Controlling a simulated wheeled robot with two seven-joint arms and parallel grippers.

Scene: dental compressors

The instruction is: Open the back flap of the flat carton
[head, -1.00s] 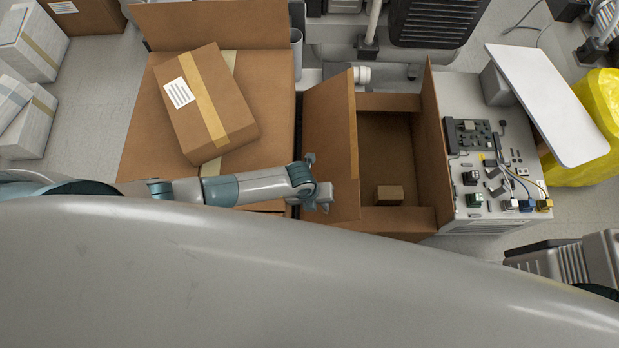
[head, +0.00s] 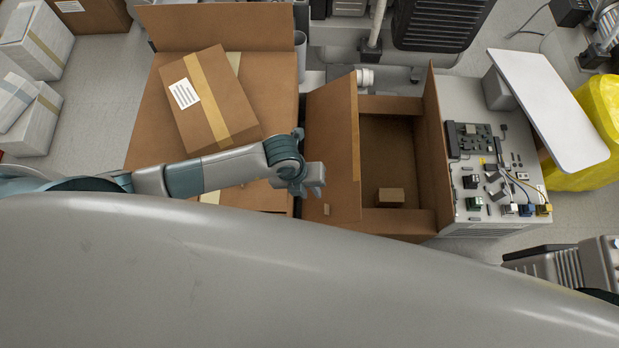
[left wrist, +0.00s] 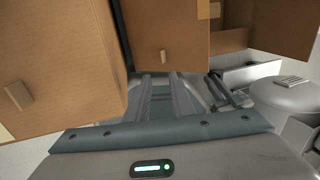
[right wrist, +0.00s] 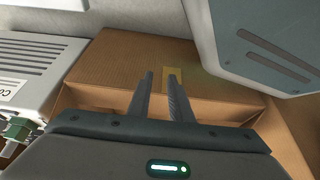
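In the head view, a wide low carton (head: 140,140) stands at the left, with its back flap (head: 215,28) raised along the far edge. A taped, labelled box (head: 208,100) lies on it. To its right is an open carton (head: 388,150) with its left flap (head: 330,150) and right flap (head: 435,150) up. My left gripper (head: 316,190) is by the left flap's near part, open and empty; its fingers (left wrist: 160,78) show apart in the left wrist view, facing cardboard with a small tab (left wrist: 163,57). My right gripper (right wrist: 160,73) is open before a brown carton (right wrist: 120,60), outside the head view.
A small brown box (head: 390,195) lies inside the open carton. A bench with electronic parts (head: 495,170) and a white panel (head: 550,105) are at the right. White cartons (head: 30,40) stand at the far left. Pale floor (head: 98,100) is clear between them.

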